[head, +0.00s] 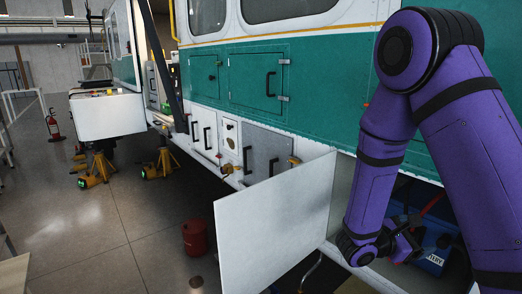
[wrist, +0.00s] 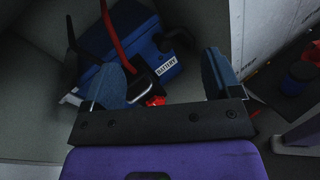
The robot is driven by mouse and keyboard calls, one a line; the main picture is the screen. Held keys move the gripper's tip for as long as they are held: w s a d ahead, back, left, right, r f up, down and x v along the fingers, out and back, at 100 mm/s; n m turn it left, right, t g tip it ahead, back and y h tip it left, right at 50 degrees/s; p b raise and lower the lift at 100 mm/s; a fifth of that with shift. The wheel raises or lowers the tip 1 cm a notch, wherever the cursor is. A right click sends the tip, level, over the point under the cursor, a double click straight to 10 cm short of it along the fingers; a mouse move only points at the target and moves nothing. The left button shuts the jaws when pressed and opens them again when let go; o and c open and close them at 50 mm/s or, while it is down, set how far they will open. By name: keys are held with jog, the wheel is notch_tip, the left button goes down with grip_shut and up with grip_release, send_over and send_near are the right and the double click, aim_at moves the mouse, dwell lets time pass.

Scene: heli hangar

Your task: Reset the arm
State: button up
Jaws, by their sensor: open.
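My purple arm reaches down from the right in the head view, into an open compartment low in the helicopter's side. My gripper (head: 398,246) is at the compartment opening. In the wrist view my gripper (wrist: 170,78) is open, its two blue-grey fingers apart with nothing held between them. A blue battery (wrist: 125,68) with a "BATTERY" label lies beyond the fingers, with a red cable and a black cable on it. The battery (head: 436,255) also shows in the head view, partly hidden by my arm.
A white hatch door (head: 275,222) stands open just left of my arm. The green and white helicopter side (head: 330,70) rises close behind. A red canister (head: 196,238), yellow jacks (head: 97,170) and a fire extinguisher (head: 53,124) stand on the floor. The floor at left (head: 130,240) is mostly clear.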

jog(key=s+r+m+g+y, duration=0.6)
jog(key=s+r+m+y, duration=0.1)
jog(key=s+r+m, duration=0.5)
jog(key=s+a+r+m+t+y, duration=0.5)
jog(key=s+a+r+t+y, duration=0.2)
jog(key=r, duration=0.4)
jog(key=s+a+y, duration=0.1)
jog(key=s+y, duration=0.1)
jog(key=shift+s+a+t+y, duration=0.3)
jog(key=shift+a, duration=0.1)
dwell(1.1)
